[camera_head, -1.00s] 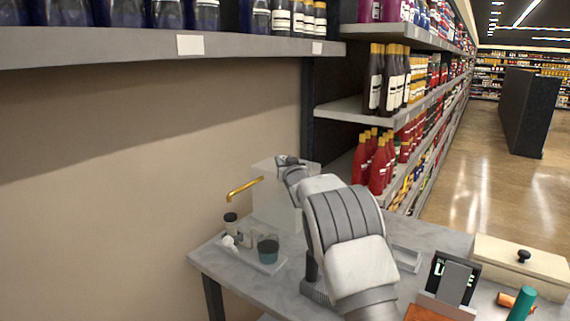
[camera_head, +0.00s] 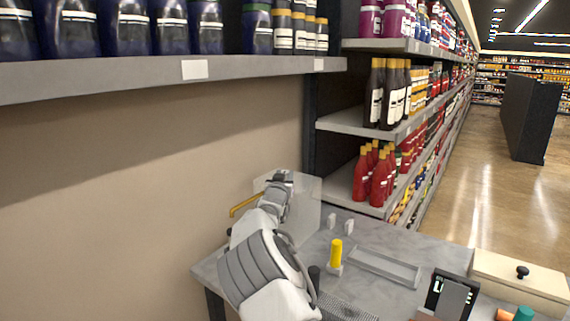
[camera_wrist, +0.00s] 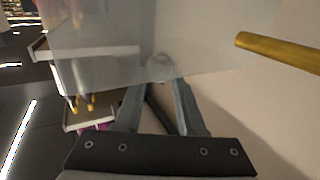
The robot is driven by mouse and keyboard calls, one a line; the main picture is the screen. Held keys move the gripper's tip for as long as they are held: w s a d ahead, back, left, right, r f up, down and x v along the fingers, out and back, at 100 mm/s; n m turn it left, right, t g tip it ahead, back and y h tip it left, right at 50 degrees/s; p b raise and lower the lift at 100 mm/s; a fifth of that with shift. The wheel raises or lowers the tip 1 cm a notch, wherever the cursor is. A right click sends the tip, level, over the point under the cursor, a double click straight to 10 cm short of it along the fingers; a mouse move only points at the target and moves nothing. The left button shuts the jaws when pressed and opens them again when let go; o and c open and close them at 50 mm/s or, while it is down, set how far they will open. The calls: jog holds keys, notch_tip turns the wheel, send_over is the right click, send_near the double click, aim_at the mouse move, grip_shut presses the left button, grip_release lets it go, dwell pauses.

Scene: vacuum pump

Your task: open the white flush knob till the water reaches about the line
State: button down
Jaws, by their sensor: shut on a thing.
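A clear, box-shaped tank (camera_head: 308,208) stands on the grey table against the wall, with a brass spout (camera_head: 243,206) at its left. Both show in the wrist view, the tank wall (camera_wrist: 120,35) across the top and the spout (camera_wrist: 280,52) at the right. My gripper (camera_wrist: 160,85) reaches to the tank, its fingers closed around a pale round knob (camera_wrist: 160,66) in front of the tank wall. In the head view, my arm covers the cup area below the spout. No water level or line can be made out.
A yellow-topped item (camera_head: 336,252), small white blocks (camera_head: 340,224) and a shallow grey tray (camera_head: 385,267) stand on the table (camera_head: 400,243) to the right. A wooden box (camera_head: 520,283) with a black knob is farther right. A shelf edge (camera_head: 160,70) runs above.

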jog(key=h+p, duration=0.1)
jog(key=p, duration=0.1)
jog(key=m+h+p, duration=0.1)
jog(key=p, duration=0.1)
jog(key=shift+a+r, duration=0.2)
jog(key=shift+r, duration=0.2)
jog(key=m+h+p, duration=0.1)
jog(key=p, duration=0.2)
jog(key=shift+w+f+g, duration=0.1)
jog(key=shift+f+g, duration=0.05)
jog(key=shift+g, duration=0.15)
jog(key=shift+a+f+m+g+h+p, duration=0.15)
jog(key=shift+m+g+h+p, duration=0.25)
jog(key=shift+m+h+p, duration=0.45)
jog(key=shift+n, duration=0.25)
jog(key=c, duration=0.5)
grip_release()
jog(key=shift+f, duration=0.1)
jog(key=b+v, duration=0.1)
jog(key=v, duration=1.6)
jog(key=shift+b, duration=0.4)
jog(key=shift+a+f, duration=0.1)
